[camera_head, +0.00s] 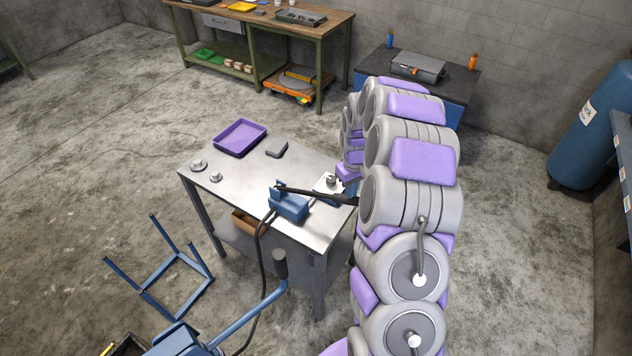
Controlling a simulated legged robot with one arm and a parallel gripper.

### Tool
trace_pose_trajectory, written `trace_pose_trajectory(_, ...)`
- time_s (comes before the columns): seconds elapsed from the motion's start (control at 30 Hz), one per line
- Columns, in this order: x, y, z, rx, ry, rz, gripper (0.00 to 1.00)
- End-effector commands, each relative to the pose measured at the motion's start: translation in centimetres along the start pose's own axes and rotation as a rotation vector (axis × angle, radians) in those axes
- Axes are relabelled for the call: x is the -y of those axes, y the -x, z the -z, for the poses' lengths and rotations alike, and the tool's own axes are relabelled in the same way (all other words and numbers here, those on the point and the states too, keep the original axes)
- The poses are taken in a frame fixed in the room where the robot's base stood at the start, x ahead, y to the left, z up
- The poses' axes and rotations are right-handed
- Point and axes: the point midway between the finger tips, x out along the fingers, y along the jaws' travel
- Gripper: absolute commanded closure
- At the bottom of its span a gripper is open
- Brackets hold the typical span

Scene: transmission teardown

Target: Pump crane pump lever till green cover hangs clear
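The blue pump (289,203) stands on the metal table, left of my arm. Its dark pump lever (318,194) reaches right from the pump's top and passes out of sight behind my arm. A black hose (261,262) runs from the pump down toward the blue crane (248,314) at the bottom left, which is partly cut off. My own grey and purple arm fills the right centre and curls down toward the lever's far end. It hides my gripper, so I cannot see whether it touches the lever. I cannot make out a green cover on the crane.
A blue frame stand (170,258) is on the floor at left. A workbench (262,22) and a dark-topped table (375,65) stand behind. Floor between is open.

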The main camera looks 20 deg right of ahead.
Motion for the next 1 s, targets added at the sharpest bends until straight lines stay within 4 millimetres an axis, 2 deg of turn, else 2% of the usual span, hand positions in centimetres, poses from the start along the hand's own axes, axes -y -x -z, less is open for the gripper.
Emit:
trace_pose_trajectory(0.03,-0.1,-1.4,-0.6,0.007,-0.002,0.005,1.00)
trace_pose_trajectory(0.1,-0.5,-2.4,-1.0,0.004,-0.001,0.002,1.00)
trace_pose_trajectory(0.37,-0.8,-4.1,-1.6,0.005,-0.001,0.003,1.00)
trace_pose_trajectory(0.7,-1.5,-10.6,-3.2,0.008,-0.002,0.005,1.00)
trace_pose_trajectory(0.8,-1.8,-12.0,-3.5,0.005,-0.002,0.003,1.00)
trace_pose_trajectory(1.0,-1.8,-12.3,-3.7,0.004,-0.001,0.003,1.00)
